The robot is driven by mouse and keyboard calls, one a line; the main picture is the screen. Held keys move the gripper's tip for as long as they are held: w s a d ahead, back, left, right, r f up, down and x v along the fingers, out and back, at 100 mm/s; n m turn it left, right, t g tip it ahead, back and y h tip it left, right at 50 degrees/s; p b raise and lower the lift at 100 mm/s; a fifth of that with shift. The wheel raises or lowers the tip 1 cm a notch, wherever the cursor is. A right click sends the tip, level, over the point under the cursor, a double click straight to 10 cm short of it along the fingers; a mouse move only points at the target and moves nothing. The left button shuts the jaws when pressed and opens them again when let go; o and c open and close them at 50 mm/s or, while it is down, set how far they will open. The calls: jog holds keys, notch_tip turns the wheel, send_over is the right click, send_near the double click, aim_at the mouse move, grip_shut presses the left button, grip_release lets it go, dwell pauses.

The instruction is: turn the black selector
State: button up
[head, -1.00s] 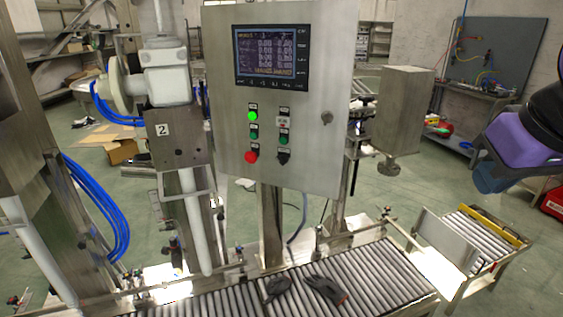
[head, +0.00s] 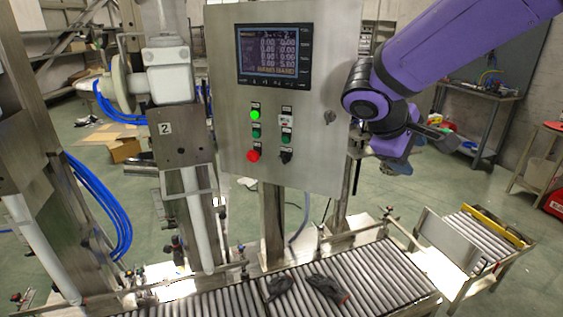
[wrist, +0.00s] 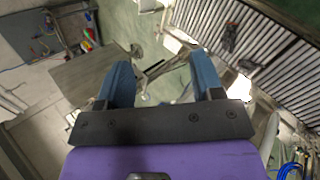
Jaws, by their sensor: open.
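The black selector (head: 286,157) is at the lower right of the button group on the steel control panel (head: 320,150), below a green button (head: 286,139) and right of the red button (head: 253,155). It is small; its exact setting is hard to read. My gripper (wrist: 163,78) is open and empty, its two blue fingers apart in the wrist view. In the head view my purple arm reaches in from the upper right, its wrist just right of the panel, apart from the selector. The fingers are hard to make out there. The selector does not show in the wrist view.
A screen (head: 273,57) and a lit green lamp (head: 255,115) are on the panel. Below is a roller conveyor (head: 375,275) with dark gloves (head: 327,289) on it. A column with a white nozzle (head: 195,215) stands left. A grey box (wrist: 95,80) shows in the wrist view.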

jog(key=w+a+f+n+t+h, duration=0.3)
jog(key=w+a+f+n+t, duration=0.25)
jog(key=w+a, duration=0.5)
jog(key=n+t+y, duration=0.3)
jog(key=n+t, duration=0.5)
send_near(282, 160)
jog(key=shift+g, duration=0.25)
jog(key=x, duration=0.9)
jog(key=shift+w+d+r, duration=0.1)
jog(key=shift+w, duration=0.25)
jog(key=c, duration=0.9)
